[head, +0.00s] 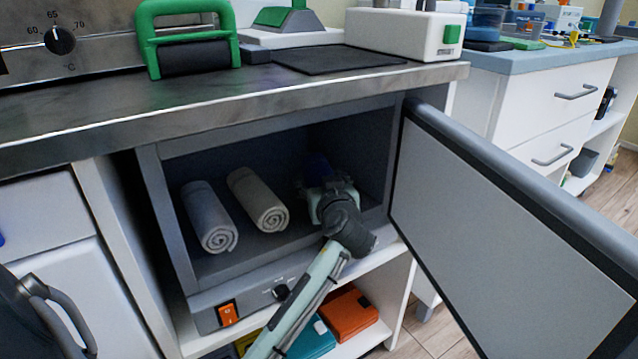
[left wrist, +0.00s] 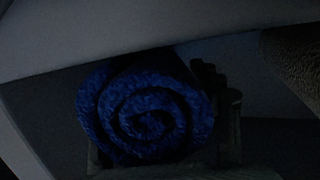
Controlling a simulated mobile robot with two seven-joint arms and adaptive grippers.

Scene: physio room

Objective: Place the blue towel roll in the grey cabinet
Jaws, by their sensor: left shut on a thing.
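The blue towel roll (head: 317,167) is inside the grey cabinet (head: 178,240), toward its right side, dark and mostly hidden behind my left gripper. In the left wrist view the roll (left wrist: 145,112) shows its spiral end, facing the camera. My left gripper (head: 325,186) reaches into the open cabinet and is shut on the roll. I cannot tell whether the roll touches the cabinet floor. A grey-blue towel roll (head: 209,217) and a beige towel roll (head: 258,200) lie side by side to its left. My right gripper is not in view.
The cabinet door (head: 510,235) stands wide open to the right, close to my arm. A steel counter (head: 230,95) runs above the opening. Below, an open shelf holds an orange case (head: 348,312) and a teal case (head: 313,340).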

